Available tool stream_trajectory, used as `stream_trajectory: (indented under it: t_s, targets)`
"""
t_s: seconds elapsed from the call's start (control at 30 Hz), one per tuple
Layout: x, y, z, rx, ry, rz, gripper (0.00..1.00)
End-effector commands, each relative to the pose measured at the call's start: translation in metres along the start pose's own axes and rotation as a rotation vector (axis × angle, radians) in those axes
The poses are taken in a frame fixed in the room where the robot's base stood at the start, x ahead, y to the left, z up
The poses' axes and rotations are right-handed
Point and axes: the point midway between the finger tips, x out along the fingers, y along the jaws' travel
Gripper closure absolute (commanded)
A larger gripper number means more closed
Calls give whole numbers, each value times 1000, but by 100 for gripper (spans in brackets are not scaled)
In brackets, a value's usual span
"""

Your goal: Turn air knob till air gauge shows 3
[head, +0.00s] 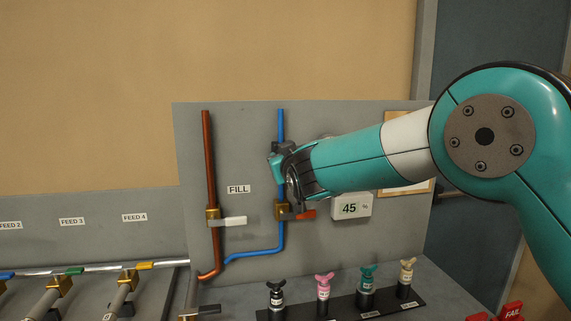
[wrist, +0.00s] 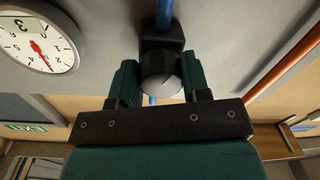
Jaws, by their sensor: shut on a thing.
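A round white gauge (wrist: 36,42) with a red needle is upside down at the upper left of the wrist view. A 3 shows on its face; I cannot read the needle's exact value. In the head view my arm mostly covers the gauge.
A copper pipe (head: 208,160) with a white-handled valve (head: 233,221) stands to the left. Several small coloured knobs (head: 324,283) line the bench front.

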Motion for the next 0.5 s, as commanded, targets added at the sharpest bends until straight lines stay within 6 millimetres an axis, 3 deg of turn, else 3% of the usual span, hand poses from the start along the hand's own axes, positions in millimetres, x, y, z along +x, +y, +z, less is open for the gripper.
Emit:
stream_trajectory:
  t_s: [0.5]
  targets:
    - [0,0,0,-38,-3,0,81]
